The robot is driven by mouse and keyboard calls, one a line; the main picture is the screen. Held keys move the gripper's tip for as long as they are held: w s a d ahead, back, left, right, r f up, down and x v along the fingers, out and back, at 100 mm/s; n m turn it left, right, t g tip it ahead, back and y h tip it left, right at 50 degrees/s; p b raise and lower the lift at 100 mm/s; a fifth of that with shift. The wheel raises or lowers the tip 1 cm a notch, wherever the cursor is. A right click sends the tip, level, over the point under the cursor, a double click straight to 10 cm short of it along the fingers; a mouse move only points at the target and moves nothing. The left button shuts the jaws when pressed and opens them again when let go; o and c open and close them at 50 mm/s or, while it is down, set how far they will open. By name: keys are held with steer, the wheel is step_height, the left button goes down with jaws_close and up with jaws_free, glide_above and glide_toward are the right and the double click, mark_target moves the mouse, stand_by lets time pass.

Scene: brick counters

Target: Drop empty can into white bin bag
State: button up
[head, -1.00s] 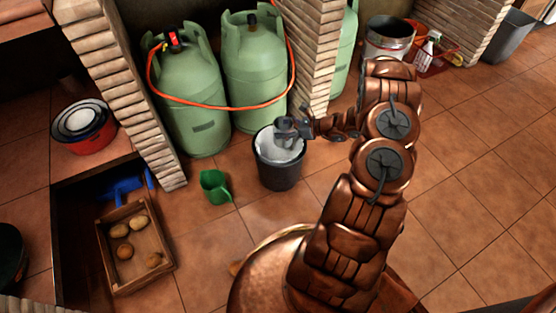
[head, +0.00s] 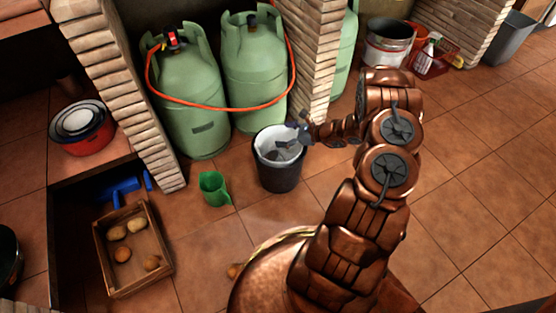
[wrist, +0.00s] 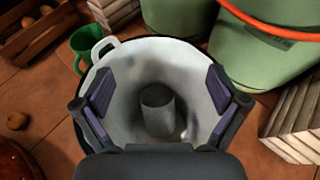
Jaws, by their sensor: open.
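A dark bin (head: 279,176) with a white bin bag (head: 266,147) lining it stands on the tiled floor in the head view. The bag's white inside (wrist: 127,84) fills the middle of the wrist view. A grey can (wrist: 157,110) shows inside the bag, below and between my fingers, apart from them. My gripper (head: 287,150) is over the bin's mouth. In the wrist view my gripper (wrist: 162,92) is open, its two fingers spread wide near opposite sides of the rim. The can is hard to make out in the head view.
Green gas cylinders (head: 190,95) with an orange hose stand behind the bin. A brick pillar (head: 311,60) rises behind to the right. A green jug (head: 214,188) and a wooden crate (head: 164,255) of potatoes lie left.

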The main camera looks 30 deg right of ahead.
stand_by(0.3)
steer(key=v, duration=1.2)
steer(key=s+a+r+n+g+p, duration=0.25)
steer(key=a+r+n+p, duration=0.45)
steer(key=r, duration=0.5)
steer(key=s+a+r+n+g+y+p, duration=0.15)
steer(key=a+r+g+p, duration=0.3)
steer(key=a+r, duration=0.65)
steer(key=s+a+r+n+g+h+p, duration=0.1)
steer(key=s+a+r+n+g+p, duration=0.15)
steer(key=a+r+n+p, duration=0.75)
steer(key=s+a+r+n+g+h+p, duration=0.1)
steer(key=s+a+r+g+h+p, duration=0.3)
steer(key=r, duration=0.6)
steer(key=s+r+n+y+p, duration=0.1)
steer(key=s+r+n+p, duration=0.1)
steer(key=s+r, duration=0.6)
steer(key=s+r+n+h+p, duration=0.2)
steer(key=s+r+n+p, duration=0.1)
steer(key=s+r+p, duration=0.2)
steer(key=s+d+r+n+h+p, duration=0.1)
steer(key=s+r+n+h+p, duration=0.2)
steer(key=r, duration=0.7)
steer(key=shift+s+d+n+t+p, duration=0.15)
steer(key=shift+s+n+t+p, duration=0.35)
steer(key=shift+s+p, duration=0.75)
